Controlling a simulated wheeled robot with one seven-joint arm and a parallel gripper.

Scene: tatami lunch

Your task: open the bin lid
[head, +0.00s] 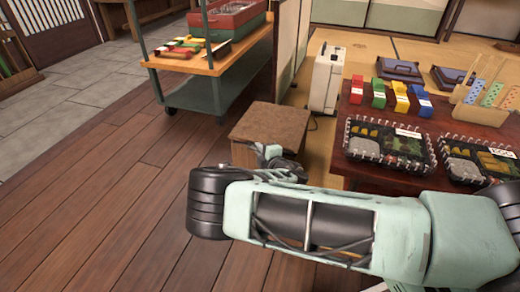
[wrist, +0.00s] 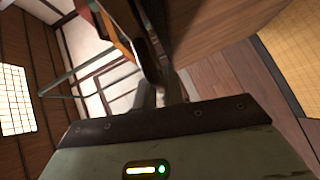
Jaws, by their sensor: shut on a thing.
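The bin (head: 243,154) is a brown box standing on the wood floor in the middle of the head view. Its flat speckled brown lid (head: 270,120) looks level and closed. My gripper (head: 268,155) is at the bin's near right side, against the lid's front edge. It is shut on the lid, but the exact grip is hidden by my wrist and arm. In the wrist view, my gripper's fingers (wrist: 160,92) reach up to a brown wooden panel (wrist: 225,30) of the bin, beside a dark narrow part.
A low dark table (head: 345,168) with lunch boxes and coloured blocks stands close on the right. A white case (head: 326,78) stands behind the bin. A wheeled cart (head: 215,88) with trays is at the back left. The wood floor (head: 100,215) at left is clear.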

